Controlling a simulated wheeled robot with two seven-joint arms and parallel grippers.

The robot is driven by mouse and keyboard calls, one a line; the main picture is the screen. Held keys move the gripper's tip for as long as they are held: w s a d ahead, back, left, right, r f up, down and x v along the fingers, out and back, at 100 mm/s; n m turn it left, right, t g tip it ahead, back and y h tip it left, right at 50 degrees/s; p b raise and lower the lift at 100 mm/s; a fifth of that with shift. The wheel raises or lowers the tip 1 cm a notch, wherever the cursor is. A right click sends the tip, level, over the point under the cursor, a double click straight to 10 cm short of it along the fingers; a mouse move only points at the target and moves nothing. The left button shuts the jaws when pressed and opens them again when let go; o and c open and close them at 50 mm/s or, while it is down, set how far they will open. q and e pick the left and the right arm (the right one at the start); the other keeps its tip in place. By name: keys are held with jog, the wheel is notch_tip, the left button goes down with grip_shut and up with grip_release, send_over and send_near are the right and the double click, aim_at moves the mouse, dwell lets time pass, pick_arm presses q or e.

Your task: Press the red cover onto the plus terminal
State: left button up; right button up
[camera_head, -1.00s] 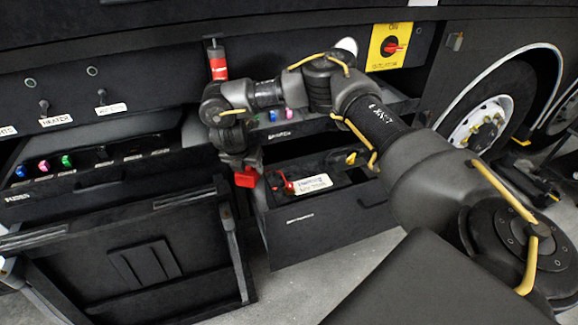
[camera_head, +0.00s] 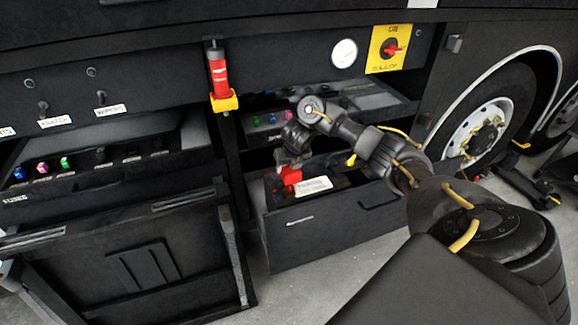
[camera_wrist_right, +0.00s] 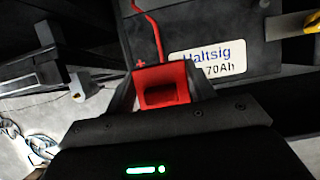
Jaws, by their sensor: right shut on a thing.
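The red cover (camera_wrist_right: 163,77) is a small open-sided box between the two dark fingers of my right gripper (camera_head: 290,162) in the right wrist view, and the gripper is shut on it. In the head view the red cover (camera_head: 289,177) is at the left end of the battery (camera_head: 341,179). A red plus mark (camera_wrist_right: 140,64) and a red cable (camera_wrist_right: 152,25) show on the battery beside the cover. The plus terminal itself is hidden behind the cover and gripper. I cannot tell whether the cover touches it. My left gripper is not in view.
The battery sits in a black pulled-out drawer (camera_head: 330,226) and bears a white label (camera_head: 313,186). A yellow part (camera_head: 351,160) shows at its right. A fuse compartment (camera_head: 100,178) and hanging panel (camera_head: 140,265) are left.

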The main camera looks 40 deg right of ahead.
jog(key=shift+f, duration=0.1)
notch_tip(320, 180, down, 5)
jog(key=b, duration=0.4)
jog(key=shift+r, duration=0.2)
jog(key=shift+f+b, duration=1.15)
jog(key=shift+f, duration=0.1)
jog(key=shift+w, duration=0.2)
dwell(0.6)
jog(key=shift+f, duration=0.4)
dwell(1.0)
jog(key=o, duration=1.1)
jog(key=shift+c, duration=0.2)
jog(key=shift+o, duration=0.4)
